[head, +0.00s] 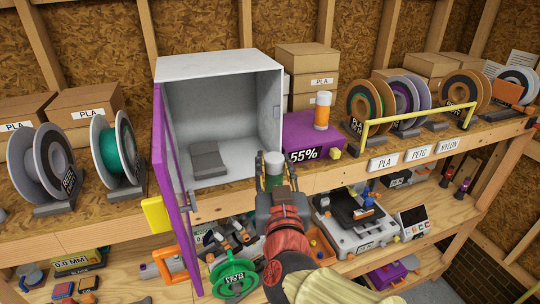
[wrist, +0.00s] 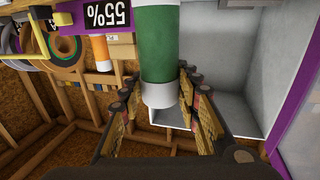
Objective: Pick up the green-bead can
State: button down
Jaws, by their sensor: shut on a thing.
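The green-bead can (head: 273,181) is a green cylinder with a pale end, in front of the open grey cabinet (head: 220,62). My gripper (head: 272,167) is shut on it, with a finger on each side. In the wrist view the can's green body (wrist: 165,42) runs up out of the frame, and its pale end band (wrist: 158,94) sits between the fingers of my gripper (wrist: 158,98).
The cabinet's purple door (head: 170,170) stands open on the left; a grey block (head: 208,160) lies inside. Spools (head: 112,150) line the shelf on both sides. A printer (head: 355,222) sits below.

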aim_at(279, 169)
jog(key=s, duration=0.1)
jog(key=s+d+p, duration=0.1)
jog(key=s, duration=0.1)
jog(key=shift+r, duration=0.15)
jog(key=shift+s+d+p, duration=0.2)
jog(key=shift+s+p, duration=0.25)
jog(key=shift+s, duration=0.3)
jog(key=shift+f, duration=0.2)
